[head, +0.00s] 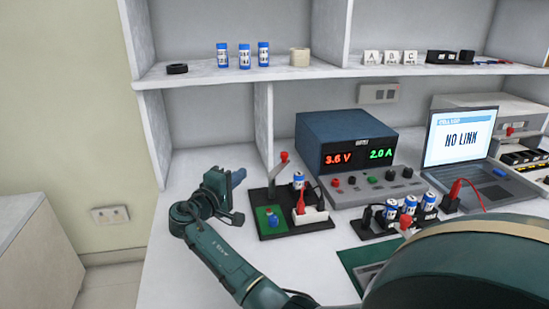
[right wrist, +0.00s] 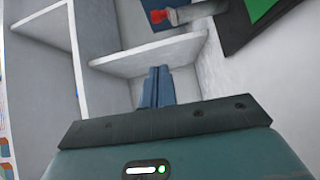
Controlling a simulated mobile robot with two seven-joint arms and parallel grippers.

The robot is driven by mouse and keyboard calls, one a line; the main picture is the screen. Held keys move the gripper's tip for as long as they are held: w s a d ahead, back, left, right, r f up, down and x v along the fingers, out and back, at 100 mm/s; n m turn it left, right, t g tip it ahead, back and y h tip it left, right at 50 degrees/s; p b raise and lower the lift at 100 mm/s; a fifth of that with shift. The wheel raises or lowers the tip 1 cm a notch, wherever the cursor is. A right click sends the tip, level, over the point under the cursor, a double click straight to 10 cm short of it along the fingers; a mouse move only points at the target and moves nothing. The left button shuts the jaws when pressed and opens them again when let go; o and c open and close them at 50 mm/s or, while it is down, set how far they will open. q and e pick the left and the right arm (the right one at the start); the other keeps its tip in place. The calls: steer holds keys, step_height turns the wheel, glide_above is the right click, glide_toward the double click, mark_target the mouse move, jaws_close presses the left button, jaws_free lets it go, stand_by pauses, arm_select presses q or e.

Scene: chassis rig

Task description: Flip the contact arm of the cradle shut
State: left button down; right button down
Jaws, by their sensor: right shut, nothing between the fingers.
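The cradle (head: 268,196) is a black base on the worktop with a green patch. Its grey contact arm (head: 277,176) stands raised, tipped with a red knob (head: 284,157). A blue-and-white cell (head: 298,181) stands behind a red clip and a white block on the cradle. My right gripper (head: 239,176) is left of the contact arm, apart from it, shut and empty. In the right wrist view its closed fingers (right wrist: 157,88) point away, with the red knob (right wrist: 158,16) and contact arm (right wrist: 196,11) at the top. My left gripper is not in view.
A blue power unit (head: 345,145) stands behind the cradle. A rack with several cells (head: 408,207) and a laptop (head: 465,140) are to the right. A shelf (head: 215,74) runs above. The worktop left of the cradle is clear apart from my right arm.

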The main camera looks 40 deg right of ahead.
glide_toward(279, 164)
steer(key=w+d+r, duration=0.3)
steer(key=w, duration=0.2)
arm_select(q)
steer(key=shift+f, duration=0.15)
arm_select(e)
steer(key=d, duration=0.1)
steer(key=s+d, duration=0.1)
steer(key=d, duration=0.2)
steer(key=shift+s+f, duration=0.3)
steer(key=shift+f, duration=0.05)
arm_select(q)
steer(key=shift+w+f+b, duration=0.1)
steer(key=shift+b, duration=0.2)
arm_select(e)
steer(key=shift+f+g, duration=0.15)
steer(key=shift+g, duration=0.15)
